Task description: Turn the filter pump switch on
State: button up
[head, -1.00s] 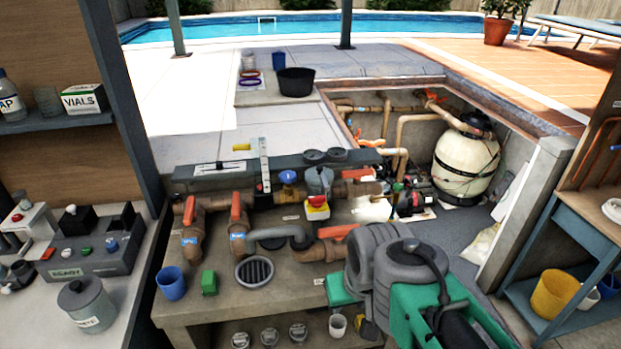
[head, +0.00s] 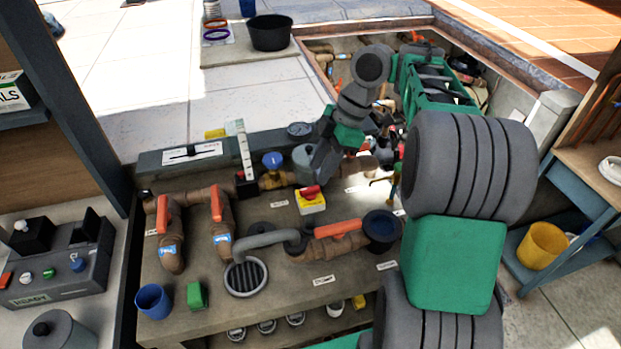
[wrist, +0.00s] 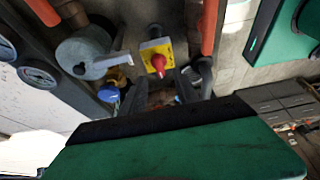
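The filter pump switch appears to be the yellow box with a red knob (head: 312,200) on the pipe bench; its label cannot be read. The switch also shows in the wrist view (wrist: 157,60), with its red knob pointing toward my gripper. My gripper (head: 322,168) is above and just behind the switch in the head view, apart from it. In the wrist view my gripper (wrist: 168,84) has two dark fingers spread apart with nothing between them, and the switch lies beyond the gap. Part of the gripper is hidden by my arm in the head view.
A grey pot-like strainer (wrist: 83,52) and a blue-handled valve (head: 273,163) stand left of the switch. Orange-handled valves (head: 216,205) and a grey bent hose (head: 265,240) are close by. A blue cup (head: 153,300) and green block (head: 197,296) sit at the bench's front left.

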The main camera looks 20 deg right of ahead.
aim_at(309, 189)
jog(key=b+x, duration=0.1)
jog(key=x, duration=0.4)
jog(key=shift+a+f, duration=0.25)
jog(key=shift+a, duration=0.05)
grip_shut()
